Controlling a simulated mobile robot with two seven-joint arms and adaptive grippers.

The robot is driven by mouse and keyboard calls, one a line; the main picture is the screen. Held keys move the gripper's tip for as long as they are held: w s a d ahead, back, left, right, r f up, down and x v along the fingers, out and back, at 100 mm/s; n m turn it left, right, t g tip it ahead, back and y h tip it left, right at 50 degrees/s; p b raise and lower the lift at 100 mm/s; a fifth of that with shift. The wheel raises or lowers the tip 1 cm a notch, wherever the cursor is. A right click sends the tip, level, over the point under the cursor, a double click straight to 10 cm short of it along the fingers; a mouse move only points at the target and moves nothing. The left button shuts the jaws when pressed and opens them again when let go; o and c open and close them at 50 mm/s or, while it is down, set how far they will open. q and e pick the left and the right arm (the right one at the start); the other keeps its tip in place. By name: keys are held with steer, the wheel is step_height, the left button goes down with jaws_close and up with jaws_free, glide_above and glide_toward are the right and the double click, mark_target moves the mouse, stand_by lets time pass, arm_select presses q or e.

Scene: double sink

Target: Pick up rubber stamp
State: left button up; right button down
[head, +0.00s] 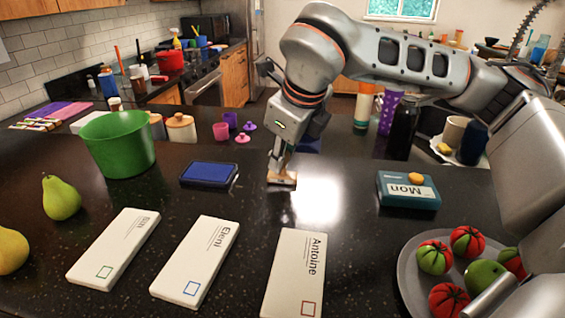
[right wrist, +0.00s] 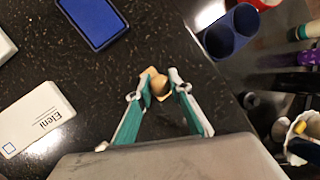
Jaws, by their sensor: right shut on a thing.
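The rubber stamp (head: 282,178) has a pale wooden base and shows below my right gripper (head: 284,160) in the head view. In the right wrist view the stamp's round wooden knob (right wrist: 160,84) sits between the fingertips of my right gripper (right wrist: 162,88), which is shut on it. The stamp is upright, at or just above the dark counter; I cannot tell if it touches. The fingers hide part of it. My left gripper is not in view.
A blue ink pad (head: 208,173) lies left of the stamp. White cards named Bini or similar (head: 115,247), Eleni (head: 195,260) and Antoine (head: 294,275) lie in front. A teal box (head: 408,190) and a grey plate (head: 410,270) of round fruit stand right. A green pot (head: 118,145) stands left.

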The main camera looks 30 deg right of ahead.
steer(key=shift+r, duration=0.4)
step_height(320, 180, up, 19)
steer(key=p, duration=0.1)
steer(key=shift+p, duration=0.3)
steer(key=c, duration=2.8)
jaws_free()
steer(key=shift+r, duration=0.1)
